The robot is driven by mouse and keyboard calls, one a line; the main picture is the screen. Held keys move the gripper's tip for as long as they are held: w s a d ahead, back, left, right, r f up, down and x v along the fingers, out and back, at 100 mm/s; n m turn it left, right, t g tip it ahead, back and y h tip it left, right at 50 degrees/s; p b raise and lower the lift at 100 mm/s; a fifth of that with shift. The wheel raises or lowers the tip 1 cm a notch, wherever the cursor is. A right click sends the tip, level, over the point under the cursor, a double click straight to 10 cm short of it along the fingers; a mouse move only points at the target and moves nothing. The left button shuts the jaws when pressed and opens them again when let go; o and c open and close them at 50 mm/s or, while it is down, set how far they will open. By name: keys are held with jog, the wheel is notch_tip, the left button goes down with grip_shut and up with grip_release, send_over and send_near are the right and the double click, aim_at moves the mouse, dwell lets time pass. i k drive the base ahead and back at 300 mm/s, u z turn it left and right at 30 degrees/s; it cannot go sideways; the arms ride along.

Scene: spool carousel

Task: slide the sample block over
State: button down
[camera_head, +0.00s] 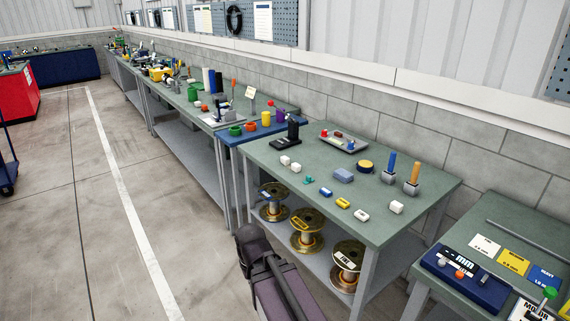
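A blue-grey block (343,175) lies flat near the middle of the green-topped workbench (292,195). It is the largest loose block there; no label marks it as the sample block. Smaller pieces lie in front of it: a blue one (326,192), a yellow one (343,203), a white one (361,215) and a white cube (396,207). Two white cubes (290,164) sit towards the left edge. Dark parts of my own body show at the bottom centre, in front of the bench. No gripper fingers can be made out.
A tray (326,145) with small items, a yellow-topped round piece (365,166) and two upright handles, blue (391,162) and orange (414,173), stand towards the back. Wire spools (307,240) sit on the shelf below. Another bench (520,236) is at right. Open floor lies left.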

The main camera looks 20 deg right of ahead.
aim_at(297, 167)
jog(key=z, duration=0.25)
jog(key=i, duration=1.15)
jog(key=z, duration=0.5)
